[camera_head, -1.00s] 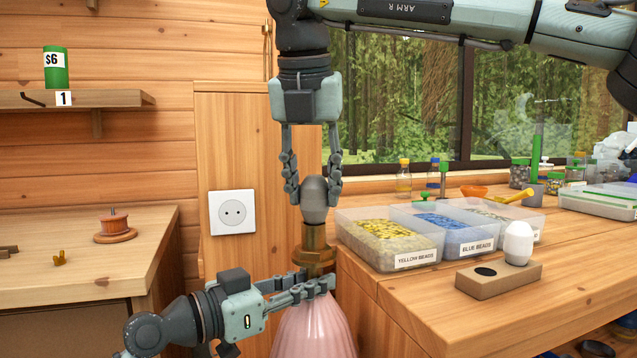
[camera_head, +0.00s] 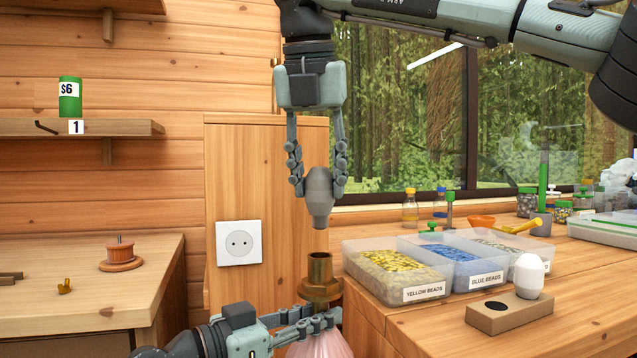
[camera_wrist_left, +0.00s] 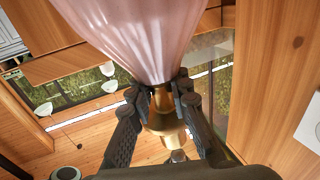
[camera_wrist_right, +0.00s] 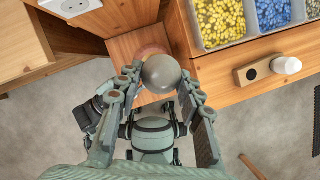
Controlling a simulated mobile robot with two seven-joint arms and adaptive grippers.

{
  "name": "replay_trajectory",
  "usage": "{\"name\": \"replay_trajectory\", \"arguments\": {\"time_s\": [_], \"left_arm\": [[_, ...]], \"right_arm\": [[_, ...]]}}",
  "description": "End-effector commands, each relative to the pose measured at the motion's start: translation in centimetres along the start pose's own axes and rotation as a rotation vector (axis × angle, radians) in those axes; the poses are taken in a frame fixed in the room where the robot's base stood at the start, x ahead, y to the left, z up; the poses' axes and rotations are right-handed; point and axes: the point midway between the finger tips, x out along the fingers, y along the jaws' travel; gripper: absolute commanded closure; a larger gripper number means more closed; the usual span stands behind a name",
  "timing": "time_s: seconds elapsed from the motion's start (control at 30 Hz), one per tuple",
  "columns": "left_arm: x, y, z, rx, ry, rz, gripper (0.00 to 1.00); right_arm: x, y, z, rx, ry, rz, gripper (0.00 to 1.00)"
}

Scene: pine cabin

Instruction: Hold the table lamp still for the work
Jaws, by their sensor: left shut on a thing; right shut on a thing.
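The table lamp shows as a pink shade (camera_head: 322,346) hanging below a brass socket (camera_head: 319,277). My left gripper (camera_head: 318,318) is shut on the lamp at its brass neck, just above the shade. The left wrist view shows the fingers on both sides of the brass neck (camera_wrist_left: 163,112). The grey bulb is also between the right fingers in the right wrist view (camera_wrist_right: 161,74).
A wooden holder (camera_head: 510,312) with a white bulb (camera_head: 528,276) stands on the right bench. Behind it are bead boxes, including yellow beads (camera_head: 397,262) and blue beads (camera_head: 440,250). A wall outlet (camera_head: 238,243) is left of the lamp. A spool (camera_head: 121,256) is on the left table.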

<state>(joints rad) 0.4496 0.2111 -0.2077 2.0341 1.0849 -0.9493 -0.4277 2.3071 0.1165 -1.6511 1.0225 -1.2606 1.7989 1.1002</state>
Motion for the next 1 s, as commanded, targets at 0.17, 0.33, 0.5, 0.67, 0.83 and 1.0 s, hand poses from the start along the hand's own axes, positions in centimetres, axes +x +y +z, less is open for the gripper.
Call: {"name": "replay_trajectory", "arguments": {"time_s": [0.17,0.33,0.5,0.67,0.83,1.0], "left_arm": [[0.0,0.0,0.1,0.000,-0.002,-0.001,0.72],[0.0,0.0,0.0,0.000,-0.001,0.000,0.57],[0.0,0.0,0.0,0.000,-0.001,0.000,0.57],[-0.6,-0.1,0.1,0.001,-0.002,-0.002,0.57],[-3.4,-0.1,0.2,0.003,-0.005,-0.004,0.57],[-7.2,-0.1,0.2,0.003,-0.005,-0.004,0.57]], "right_arm": [[0.0,0.0,0.0,0.000,0.000,0.000,1.00],[0.0,0.0,0.0,0.000,0.000,0.001,1.00],[0.0,0.0,0.0,0.001,0.000,0.001,1.00],[0.0,0.0,0.0,0.001,0.000,0.001,1.00],[0.0,0.0,0.0,0.001,0.000,0.001,1.00],[0.0,0.0,0.0,0.001,0.000,0.001,1.00]]}}
